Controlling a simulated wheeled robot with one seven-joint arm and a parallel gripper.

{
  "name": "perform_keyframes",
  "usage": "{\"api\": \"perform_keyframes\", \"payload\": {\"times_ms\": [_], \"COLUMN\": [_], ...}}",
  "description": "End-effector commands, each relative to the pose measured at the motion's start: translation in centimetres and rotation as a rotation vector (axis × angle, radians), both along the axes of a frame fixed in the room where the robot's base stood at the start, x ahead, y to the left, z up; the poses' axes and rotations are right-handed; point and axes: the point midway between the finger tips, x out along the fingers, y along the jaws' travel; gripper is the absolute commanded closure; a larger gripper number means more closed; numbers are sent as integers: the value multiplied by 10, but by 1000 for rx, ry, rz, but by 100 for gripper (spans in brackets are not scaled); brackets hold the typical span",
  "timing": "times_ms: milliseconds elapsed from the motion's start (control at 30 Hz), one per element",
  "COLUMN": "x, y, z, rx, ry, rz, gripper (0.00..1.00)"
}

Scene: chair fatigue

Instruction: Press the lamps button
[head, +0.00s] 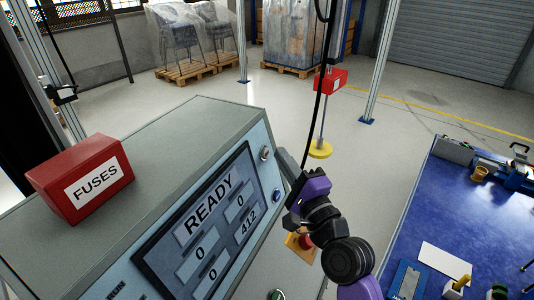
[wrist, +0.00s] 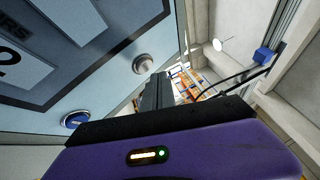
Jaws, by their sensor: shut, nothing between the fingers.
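A grey cabinet (head: 190,120) with a blue-grey front panel holds a screen (head: 200,220) reading READY, 0, 0, 0 and 412. To the right of the screen are a pale silver round button (head: 264,153) and a blue button (head: 277,196) below it. The wrist view also shows the silver button (wrist: 143,64) and the blue button (wrist: 75,120). No label naming the lamps button is legible. My gripper (head: 281,154) is shut and empty, its fingertips close to the silver button; the wrist view shows the fingers (wrist: 157,88) just beside it. I cannot tell whether they touch.
A red FUSES box (head: 85,178) sits on the cabinet top. A red emergency-stop button (head: 305,240) is partly behind my arm. A blue workbench (head: 450,215) with tools stands at the right.

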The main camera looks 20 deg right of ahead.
Motion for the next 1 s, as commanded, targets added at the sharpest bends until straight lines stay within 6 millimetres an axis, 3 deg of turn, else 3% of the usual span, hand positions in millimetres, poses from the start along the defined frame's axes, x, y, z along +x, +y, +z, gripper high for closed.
{"api": "perform_keyframes", "payload": {"times_ms": [500, 1000], "x": [-29, -31], "y": [-32, -34], "z": [10, 11], "rx": [-1, -1], "ry": [0, 0], "rz": [-2, 0], "gripper": [100, 100]}}
